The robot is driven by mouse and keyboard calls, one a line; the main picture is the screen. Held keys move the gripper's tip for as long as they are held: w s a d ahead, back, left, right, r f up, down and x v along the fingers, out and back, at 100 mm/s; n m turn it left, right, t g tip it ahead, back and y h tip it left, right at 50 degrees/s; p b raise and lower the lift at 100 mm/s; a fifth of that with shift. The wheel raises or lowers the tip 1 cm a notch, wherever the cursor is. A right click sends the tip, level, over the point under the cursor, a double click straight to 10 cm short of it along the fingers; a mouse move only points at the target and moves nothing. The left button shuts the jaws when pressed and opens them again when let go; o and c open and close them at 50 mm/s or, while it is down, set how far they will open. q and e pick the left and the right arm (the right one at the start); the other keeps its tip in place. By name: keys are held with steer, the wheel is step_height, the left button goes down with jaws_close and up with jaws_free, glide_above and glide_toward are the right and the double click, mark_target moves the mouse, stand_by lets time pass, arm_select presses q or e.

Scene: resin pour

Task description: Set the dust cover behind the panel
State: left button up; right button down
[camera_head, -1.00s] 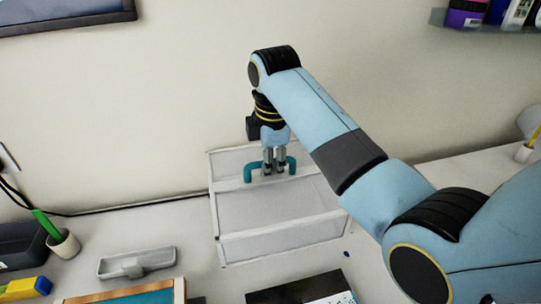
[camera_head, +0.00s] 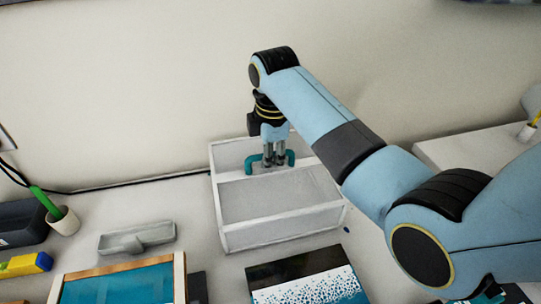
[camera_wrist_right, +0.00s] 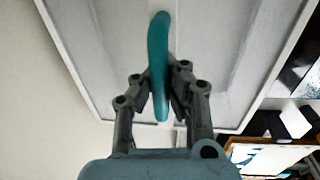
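The dust cover (camera_head: 285,230) is a pale box-shaped cover with white edges and a teal handle (camera_head: 291,158) on top. It is upright near the wall, behind and to the right of the wood-framed teal panel (camera_head: 120,285), which is cut off by the bottom edge. My right gripper (camera_head: 273,163) is at the handle from above. In the right wrist view its fingers (camera_wrist_right: 160,78) close on both sides of the teal handle (camera_wrist_right: 158,40). I cannot tell for sure whether the cover's bottom touches the table. My left gripper is out of view.
A grey tray (camera_head: 137,240) lies left of the cover. A pen cup (camera_head: 65,222), a dark box (camera_head: 20,223) and a yellow-blue item (camera_head: 25,265) are at far left. A black sheet with white-teal speckles (camera_head: 310,285) lies in front. A cable runs along the wall.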

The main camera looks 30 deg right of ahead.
steer(key=shift+f, duration=0.1)
steer(key=c, duration=1.4)
jaws_free()
step_height(320, 180, up, 12)
steer(key=s, duration=0.1)
steer(key=shift+s+a, duration=0.2)
